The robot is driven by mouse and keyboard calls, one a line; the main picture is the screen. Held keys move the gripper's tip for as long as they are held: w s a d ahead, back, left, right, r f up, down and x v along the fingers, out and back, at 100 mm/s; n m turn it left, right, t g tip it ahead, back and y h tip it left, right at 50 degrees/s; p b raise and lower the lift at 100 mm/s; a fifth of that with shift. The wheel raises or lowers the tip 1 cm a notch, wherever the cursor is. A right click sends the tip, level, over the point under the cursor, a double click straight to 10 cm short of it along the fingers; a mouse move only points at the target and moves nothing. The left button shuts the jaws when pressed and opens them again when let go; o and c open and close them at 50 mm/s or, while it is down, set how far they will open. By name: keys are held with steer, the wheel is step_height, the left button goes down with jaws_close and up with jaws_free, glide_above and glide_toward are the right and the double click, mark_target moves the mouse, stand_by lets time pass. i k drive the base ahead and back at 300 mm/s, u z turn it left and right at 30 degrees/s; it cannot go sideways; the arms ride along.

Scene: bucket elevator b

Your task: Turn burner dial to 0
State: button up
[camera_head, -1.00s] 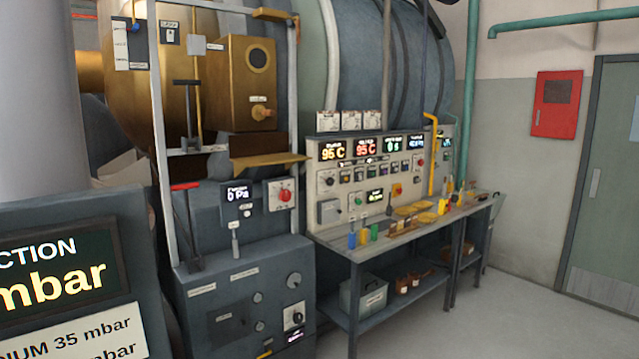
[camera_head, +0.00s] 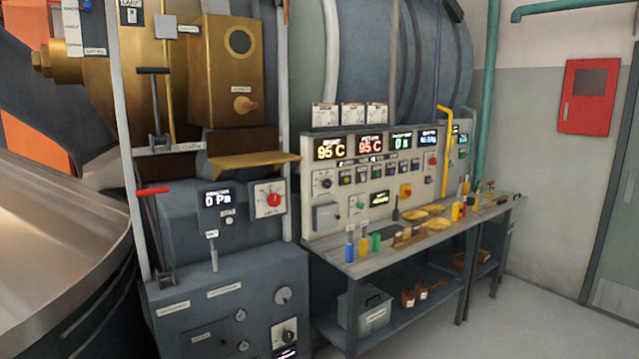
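Several dials show on the roaster-like machine, and their labels are too small to read, so I cannot tell which is the burner dial. A red knob (camera_head: 273,200) sits on a white plate beside a display (camera_head: 215,198) reading 0 Pa. A black knob (camera_head: 324,182) is at the left of the control panel (camera_head: 320,212). My gripper is not in view.
A bench (camera_head: 440,240) with bottles and yellow trays stands right of the cabinet. A large round metal pan (camera_head: 60,235) fills the lower left. A red-handled lever (camera_head: 153,191) stands by the cabinet. Open floor (camera_head: 500,320) lies at right.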

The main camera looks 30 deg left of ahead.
mark_target(326, 184)
steer(key=z, duration=0.1)
steer(key=i, duration=2.1)
steer(key=u, duration=1.65)
